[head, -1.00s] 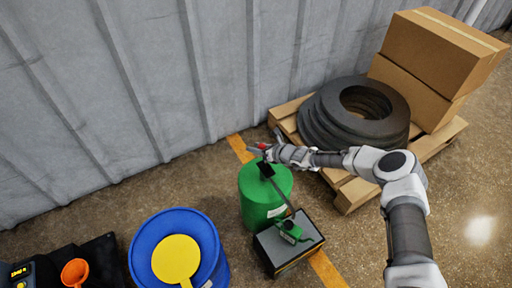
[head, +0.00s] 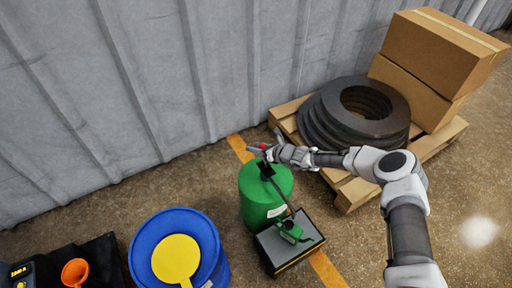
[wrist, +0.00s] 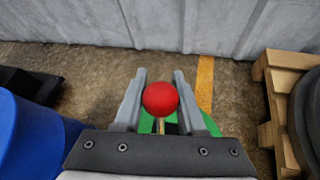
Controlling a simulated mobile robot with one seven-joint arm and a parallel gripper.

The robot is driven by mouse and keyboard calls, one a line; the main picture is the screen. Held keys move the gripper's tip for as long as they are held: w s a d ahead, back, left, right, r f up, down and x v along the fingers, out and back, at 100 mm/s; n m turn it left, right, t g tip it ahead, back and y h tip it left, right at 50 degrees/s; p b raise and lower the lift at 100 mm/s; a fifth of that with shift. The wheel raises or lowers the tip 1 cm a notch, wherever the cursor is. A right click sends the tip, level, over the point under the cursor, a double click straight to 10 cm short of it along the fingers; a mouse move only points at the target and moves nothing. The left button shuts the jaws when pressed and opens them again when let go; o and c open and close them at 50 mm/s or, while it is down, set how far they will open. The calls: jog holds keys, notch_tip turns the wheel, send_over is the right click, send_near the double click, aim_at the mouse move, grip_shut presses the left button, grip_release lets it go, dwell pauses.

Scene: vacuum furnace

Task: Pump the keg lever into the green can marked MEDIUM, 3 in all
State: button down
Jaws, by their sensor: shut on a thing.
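A green keg (head: 262,205) stands on the floor near the wall, with a black pump head (head: 265,169) on top. A thin dark spout runs from the pump head down towards a small green can (head: 290,232) on a black-topped box (head: 272,250). A white label shows low on the keg; I cannot read it, nor any marking on the can. The red knob (wrist: 160,98) of the lever sits between my fingers. My gripper (head: 261,148) is shut on this knob above the keg. It also shows in the wrist view (wrist: 159,88), with the lever's lower part mostly hidden.
A blue drum (head: 212,238) with a yellow round piece (head: 176,258) stands left of the box. An orange funnel (head: 75,271) is at the lower left. A pallet (head: 352,194) with stacked tyres (head: 325,120) and cardboard boxes (head: 440,50) stands right. The corrugated wall is close behind.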

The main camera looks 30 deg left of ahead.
jog(key=shift+d+f, duration=0.4)
jog(key=shift+f, duration=0.3)
jog(key=c, duration=0.7)
grip_release()
jog(key=shift+o, duration=0.9)
jog(key=shift+w, duration=0.1)
jog(key=shift+a+r, duration=0.1)
jog(key=shift+r, duration=0.1)
jog(key=p+v, duration=0.8)
jog(key=v, duration=0.9)
jog(key=shift+r, duration=0.25)
